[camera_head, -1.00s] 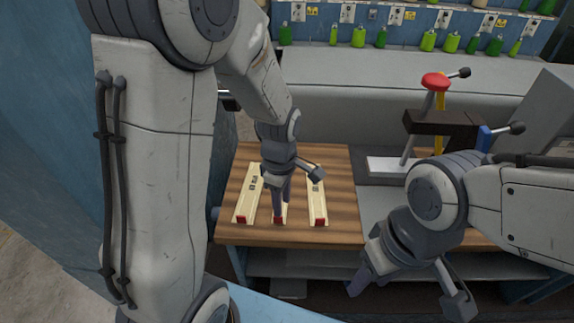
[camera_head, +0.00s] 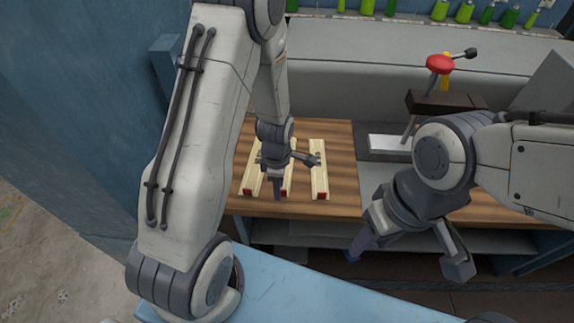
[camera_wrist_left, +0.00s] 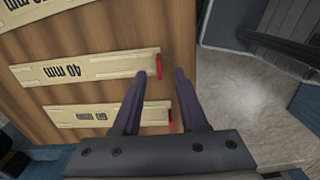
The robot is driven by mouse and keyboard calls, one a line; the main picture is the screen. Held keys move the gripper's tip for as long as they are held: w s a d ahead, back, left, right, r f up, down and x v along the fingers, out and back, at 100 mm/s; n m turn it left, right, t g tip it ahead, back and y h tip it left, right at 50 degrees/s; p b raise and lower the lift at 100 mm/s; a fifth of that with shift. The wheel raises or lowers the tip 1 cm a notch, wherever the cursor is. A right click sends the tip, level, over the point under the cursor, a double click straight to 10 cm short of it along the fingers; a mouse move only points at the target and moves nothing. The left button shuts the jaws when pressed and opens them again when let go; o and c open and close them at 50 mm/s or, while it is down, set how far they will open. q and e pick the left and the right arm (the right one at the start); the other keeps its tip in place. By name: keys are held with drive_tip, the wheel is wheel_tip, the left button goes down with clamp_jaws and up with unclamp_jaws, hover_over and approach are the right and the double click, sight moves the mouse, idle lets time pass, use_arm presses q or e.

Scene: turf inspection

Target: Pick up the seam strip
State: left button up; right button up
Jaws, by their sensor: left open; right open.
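Three cream seam strips with red ends lie side by side on a wooden board: a left strip (camera_head: 252,178), a middle strip (camera_head: 287,180) and a right strip (camera_head: 318,172). In the left wrist view, the middle one in the row (camera_wrist_left: 100,69) reads "40 mm"; a lower strip (camera_wrist_left: 75,117) has a label I cannot read surely. My left gripper (camera_head: 295,178) is open above the board and partly hides the middle strip. In the left wrist view its fingertips (camera_wrist_left: 160,73) appear either side of the "40 mm" strip's red end. My right gripper (camera_head: 408,262) is open and empty.
The wooden board (camera_head: 341,150) sits on a bench. A press-like device with a red knob (camera_head: 440,63) stands to its right. Green bottles (camera_head: 465,12) line a shelf at the back. A blue wall closes the left side.

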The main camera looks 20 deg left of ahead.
use_arm(q)
drive_tip(key=shift+f, duration=0.7)
clamp_jaws()
drive_tip(key=shift+r, duration=0.1)
